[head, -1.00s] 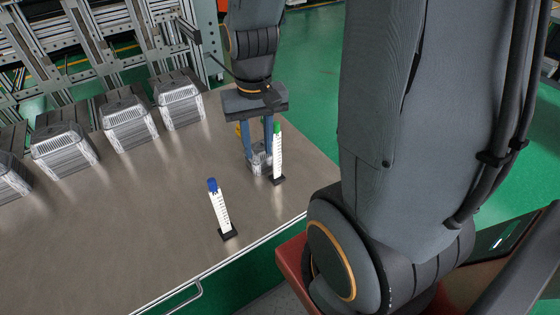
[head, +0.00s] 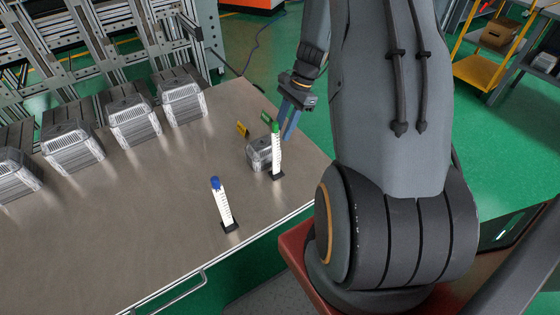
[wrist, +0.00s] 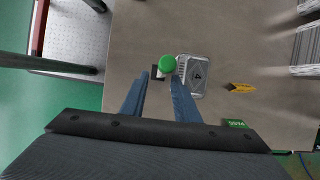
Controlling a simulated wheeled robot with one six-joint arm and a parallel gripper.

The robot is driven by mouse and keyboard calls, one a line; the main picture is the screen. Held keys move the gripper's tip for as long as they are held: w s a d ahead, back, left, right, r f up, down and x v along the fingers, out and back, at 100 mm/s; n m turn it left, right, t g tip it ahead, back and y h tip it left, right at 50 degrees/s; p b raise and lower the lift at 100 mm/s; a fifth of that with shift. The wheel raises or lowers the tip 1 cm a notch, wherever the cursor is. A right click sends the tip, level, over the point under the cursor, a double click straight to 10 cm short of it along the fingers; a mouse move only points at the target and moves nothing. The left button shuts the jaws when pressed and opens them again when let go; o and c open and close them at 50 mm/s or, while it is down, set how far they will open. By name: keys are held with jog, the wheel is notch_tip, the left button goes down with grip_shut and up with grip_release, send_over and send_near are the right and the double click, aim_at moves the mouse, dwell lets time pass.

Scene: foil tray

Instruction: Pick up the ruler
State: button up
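A white upright ruler-like strip with dark marks and a green top (head: 276,158) stands in a black base at the table's right. Its green top also shows in the wrist view (wrist: 168,63), just beyond and between my fingertips. A similar strip with a blue top (head: 225,207) stands nearer the front edge; I cannot tell which one the task means. My gripper (head: 287,130), with two blue fingers, is tilted at the upper right of the green-topped strip. In the wrist view my gripper (wrist: 162,80) is open, with nothing between its fingers.
A small silver tray-like box (head: 259,153) sits close behind the green-topped strip. A yellow piece (head: 242,129) and a green label-like block (head: 266,118) lie behind it. Several foil-wrapped grey boxes (head: 134,122) line the back. The table's (head: 110,225) front left is clear.

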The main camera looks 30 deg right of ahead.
aim_at(276, 151)
jog(key=p+x, duration=0.2)
jog(key=x, duration=0.5)
jog(key=shift+w+a+f, duration=0.15)
jog(key=shift+a+f, duration=0.05)
jog(key=shift+f, duration=0.15)
grip_shut()
dwell(1.2)
